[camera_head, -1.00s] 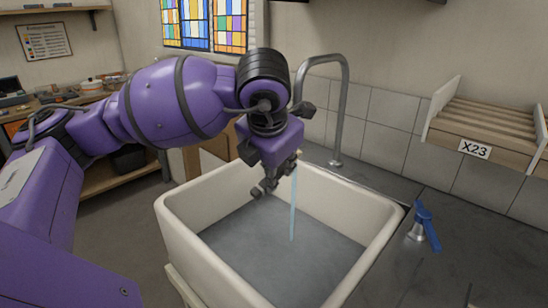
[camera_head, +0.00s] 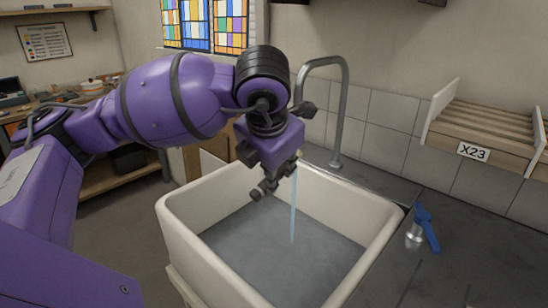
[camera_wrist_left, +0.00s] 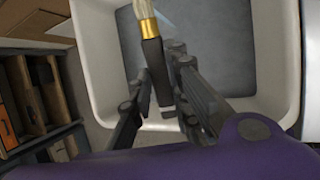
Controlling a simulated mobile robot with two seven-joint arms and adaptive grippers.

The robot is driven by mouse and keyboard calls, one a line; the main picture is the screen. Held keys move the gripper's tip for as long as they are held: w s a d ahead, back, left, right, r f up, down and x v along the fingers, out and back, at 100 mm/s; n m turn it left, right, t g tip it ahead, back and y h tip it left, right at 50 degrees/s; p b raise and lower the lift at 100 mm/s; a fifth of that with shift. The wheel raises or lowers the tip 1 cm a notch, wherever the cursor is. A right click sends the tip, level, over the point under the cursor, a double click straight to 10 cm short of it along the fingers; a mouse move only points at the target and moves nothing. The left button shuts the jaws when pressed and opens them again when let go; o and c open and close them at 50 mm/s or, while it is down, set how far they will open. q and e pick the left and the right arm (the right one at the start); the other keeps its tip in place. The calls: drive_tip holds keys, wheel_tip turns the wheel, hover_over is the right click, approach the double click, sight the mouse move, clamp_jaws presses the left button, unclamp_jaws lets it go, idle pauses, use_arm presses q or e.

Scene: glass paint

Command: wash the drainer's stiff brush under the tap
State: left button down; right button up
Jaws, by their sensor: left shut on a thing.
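My left gripper (camera_head: 264,188) hangs over the sink (camera_head: 375,262), close to the left of the water stream (camera_head: 293,210). In the left wrist view the gripper (camera_wrist_left: 160,72) is shut on the dark handle of a brush (camera_wrist_left: 151,50). The brush has a gold ferrule and pale bristles, cut off by the top edge of that view. A pale blue streak of water shows beside the bristles there; I cannot tell if they touch. In the head view the brush is mostly hidden by the gripper. The curved tap (camera_head: 343,100) is running. My right gripper is not in view.
The tap's blue lever (camera_head: 425,225) stands on the dark counter (camera_head: 455,250) right of the sink. A wooden slatted drainer marked X23 (camera_head: 500,148) hangs on the right wall. Shelves with small items (camera_head: 90,92) stand at the back left.

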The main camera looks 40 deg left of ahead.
use_arm(q)
drive_tip(key=s+d+r, duration=0.1)
drive_tip(key=s+d+r+p, duration=0.1)
drive_tip(key=s+r, duration=0.1)
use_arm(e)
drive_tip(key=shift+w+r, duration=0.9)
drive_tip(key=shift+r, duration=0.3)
use_arm(q)
drive_tip(key=shift+f, duration=0.15)
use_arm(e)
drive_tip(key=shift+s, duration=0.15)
